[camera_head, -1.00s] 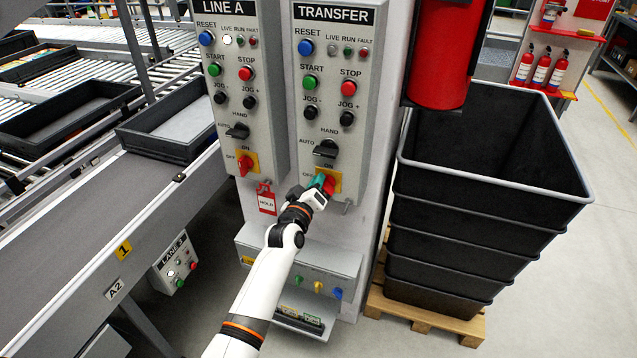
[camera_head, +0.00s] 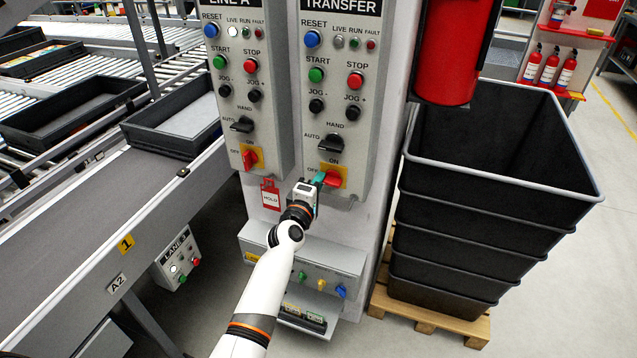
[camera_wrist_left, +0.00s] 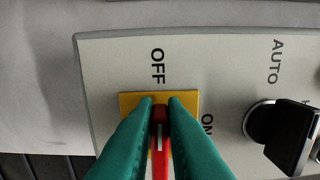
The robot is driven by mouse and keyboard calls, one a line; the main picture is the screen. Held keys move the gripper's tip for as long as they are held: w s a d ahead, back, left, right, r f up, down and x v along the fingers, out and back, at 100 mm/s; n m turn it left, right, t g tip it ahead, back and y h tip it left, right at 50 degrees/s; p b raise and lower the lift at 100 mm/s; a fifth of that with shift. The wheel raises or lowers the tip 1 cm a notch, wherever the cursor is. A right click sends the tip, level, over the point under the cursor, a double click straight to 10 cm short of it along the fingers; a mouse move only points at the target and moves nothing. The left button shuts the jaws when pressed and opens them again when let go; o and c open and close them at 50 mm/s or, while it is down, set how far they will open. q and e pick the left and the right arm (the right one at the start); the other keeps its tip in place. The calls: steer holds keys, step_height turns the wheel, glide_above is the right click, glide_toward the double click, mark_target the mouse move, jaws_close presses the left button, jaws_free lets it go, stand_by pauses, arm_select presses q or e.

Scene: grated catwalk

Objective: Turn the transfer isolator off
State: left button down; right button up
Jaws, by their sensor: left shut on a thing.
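The transfer isolator is a red handle (camera_head: 334,180) on a yellow plate (camera_head: 341,170), low on the grey TRANSFER panel (camera_head: 372,120). OFF is printed at the plate's left and ON above it. My left gripper (camera_head: 319,180) reaches it from the left, with teal fingers shut on the handle. In the left wrist view the handle (camera_wrist_left: 160,145) shows between the fingers (camera_wrist_left: 160,106), in line with the OFF label. The handle lies about sideways, toward OFF; the fingers hide part of it. My right gripper is not in view.
The LINE A panel (camera_head: 262,120) beside it has its own red isolator handle (camera_head: 250,158). A red HOLD tag (camera_head: 270,196) hangs below. A black selector (camera_head: 331,143) sits above the transfer isolator. Stacked black bins (camera_head: 480,205) stand at right, a conveyor (camera_head: 90,240) at left.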

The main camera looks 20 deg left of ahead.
arm_select(q)
steer(key=shift+f+n, duration=0.1)
steer(key=shift+n, duration=0.2)
steer(key=c, duration=1.5)
jaws_free()
steer(key=shift+s, duration=0.1)
steer(key=s, duration=1.2)
steer(key=shift+a+b, duration=0.2)
steer(key=shift+b, duration=0.2)
